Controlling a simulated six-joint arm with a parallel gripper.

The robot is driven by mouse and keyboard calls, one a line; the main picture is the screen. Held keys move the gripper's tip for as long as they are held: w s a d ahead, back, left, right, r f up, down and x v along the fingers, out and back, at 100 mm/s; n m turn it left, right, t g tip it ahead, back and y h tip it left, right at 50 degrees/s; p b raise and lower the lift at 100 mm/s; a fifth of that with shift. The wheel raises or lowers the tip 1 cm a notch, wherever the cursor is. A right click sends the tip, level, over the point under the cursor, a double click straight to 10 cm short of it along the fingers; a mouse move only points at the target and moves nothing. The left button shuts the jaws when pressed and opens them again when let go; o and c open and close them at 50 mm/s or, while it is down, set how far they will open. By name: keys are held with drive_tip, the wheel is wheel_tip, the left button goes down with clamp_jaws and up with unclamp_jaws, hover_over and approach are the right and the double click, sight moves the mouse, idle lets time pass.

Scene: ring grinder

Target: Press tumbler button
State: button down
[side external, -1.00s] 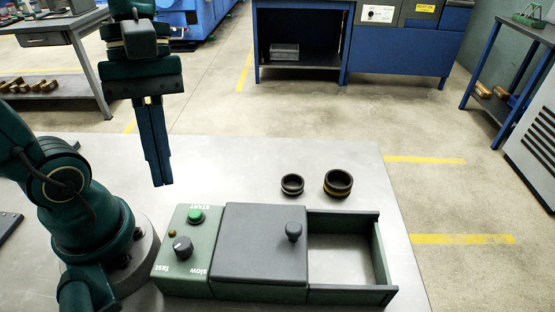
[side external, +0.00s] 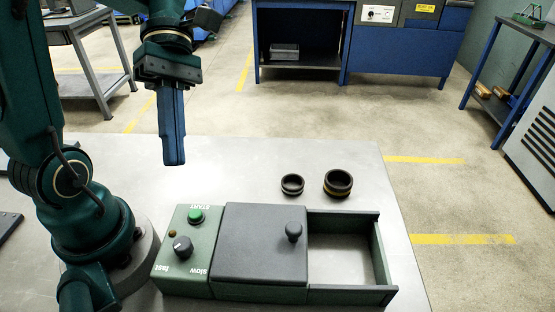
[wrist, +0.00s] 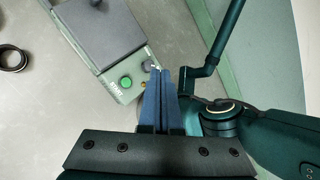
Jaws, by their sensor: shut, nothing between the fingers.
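The tumbler is a green box with a dark lid (side external: 262,242) and a round lid knob (side external: 293,231). On its left panel are a green START button (side external: 196,215), a dark dial (side external: 183,246) marked fast and slow, and a small amber light (side external: 173,234). In the wrist view the green button (wrist: 125,82) lies just left of the blue fingertips. My gripper (side external: 174,163) points down with its blue fingers shut and empty. It hangs above and behind the button, apart from it.
An open tray (side external: 340,262) extends from the box's right side and looks empty. A small dark ring (side external: 292,184) and a larger ring with a brass band (side external: 338,183) stand behind the box. The grey tabletop (side external: 240,165) is clear behind the panel.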

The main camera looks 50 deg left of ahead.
approach(194, 233)
drive_tip(key=shift+s+d+f, duration=0.35)
drive_tip(key=shift+s+d, duration=0.1)
drive_tip(key=shift+d, duration=0.2)
drive_tip(key=shift+s+d+f, duration=0.35)
drive_tip(key=shift+s+d, duration=0.1)
drive_tip(key=shift+d, duration=0.25)
drive_tip(key=shift+f, duration=0.15)
idle(1.1)
drive_tip(key=shift+f, duration=0.25)
drive_tip(key=shift+f, duration=0.5)
idle(0.8)
drive_tip(key=shift+r, duration=0.95)
drive_tip(key=shift+r, duration=2.5)
